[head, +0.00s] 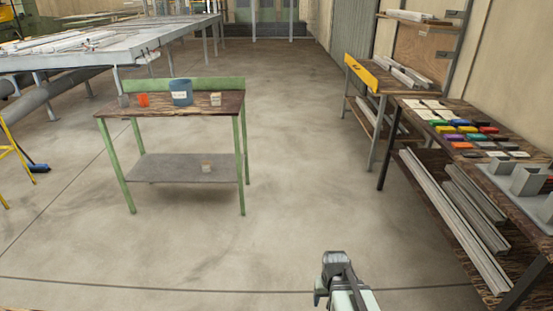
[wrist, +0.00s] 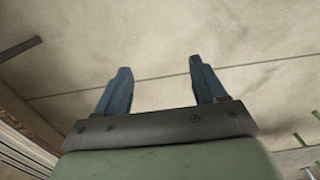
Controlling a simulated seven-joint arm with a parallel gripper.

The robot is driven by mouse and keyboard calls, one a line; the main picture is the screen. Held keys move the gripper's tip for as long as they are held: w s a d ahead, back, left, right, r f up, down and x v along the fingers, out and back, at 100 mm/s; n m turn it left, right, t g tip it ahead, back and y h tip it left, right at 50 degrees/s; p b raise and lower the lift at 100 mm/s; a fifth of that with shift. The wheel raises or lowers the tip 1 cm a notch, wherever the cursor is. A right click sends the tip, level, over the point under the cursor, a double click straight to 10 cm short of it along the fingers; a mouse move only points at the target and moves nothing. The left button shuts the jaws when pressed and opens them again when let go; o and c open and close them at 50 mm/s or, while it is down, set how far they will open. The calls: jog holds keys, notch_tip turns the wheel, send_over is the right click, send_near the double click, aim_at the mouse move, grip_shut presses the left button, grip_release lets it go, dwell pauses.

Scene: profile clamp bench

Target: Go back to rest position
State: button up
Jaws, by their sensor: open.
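My gripper (wrist: 160,88) shows in the wrist view with its two dark blue fingers spread apart. Nothing is between them; only bare concrete floor shows behind. In the head view, part of my arm (head: 343,275) shows at the bottom, right of the middle, above open floor. The fingers cannot be made out clearly there. My arm touches no bench or object that I can see.
A green-legged table (head: 185,102) at left holds an orange cup (head: 143,100), a blue bucket (head: 181,92) and a small block (head: 215,99). At right a wooden bench (head: 405,122) carries colored blocks (head: 462,137) and grey metal parts (head: 530,178). The floor between is clear.

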jog(key=s+f+g, duration=0.3)
jog(key=s+f, duration=0.7)
jog(key=s, duration=0.4)
jog(key=s+f+g, duration=0.3)
jog(key=s+f, duration=0.6)
jog(key=s, duration=0.6)
jog(key=shift+f+g, duration=0.3)
jog(key=shift+f, duration=0.1)
